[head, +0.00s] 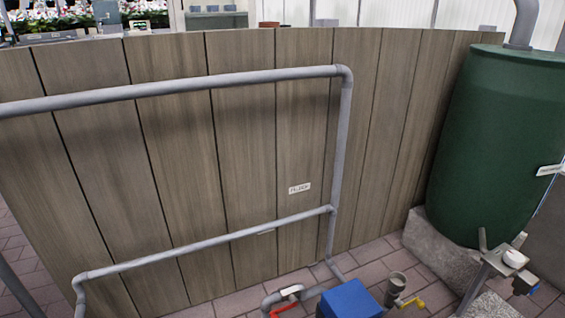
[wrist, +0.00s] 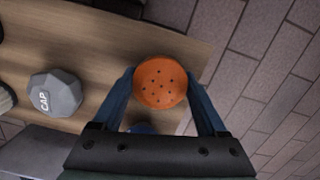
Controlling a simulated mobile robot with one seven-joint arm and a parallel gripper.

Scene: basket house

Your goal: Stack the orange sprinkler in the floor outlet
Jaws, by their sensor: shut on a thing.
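The orange sprinkler (wrist: 160,82) shows in the wrist view as a round orange head with small dark holes on its face. It sits between the two blue-grey fingers of my gripper (wrist: 162,90), which is shut on it. The sprinkler's underside is hidden. In the head view, a short grey upright pipe end (head: 396,287) with a dark open top stands on the paving beside a blue box; it looks like the floor outlet. The outlet cannot be made out in the wrist view. My gripper and the sprinkler cannot be made out for sure in the head view.
A wooden tabletop (wrist: 105,45) with a grey cap marked CAP (wrist: 56,93) lies left of the sprinkler in the wrist view. In the head view are a blue box (head: 350,300), grey pipes (head: 345,150) along a wooden wall (head: 240,130), and a green barrel (head: 490,140).

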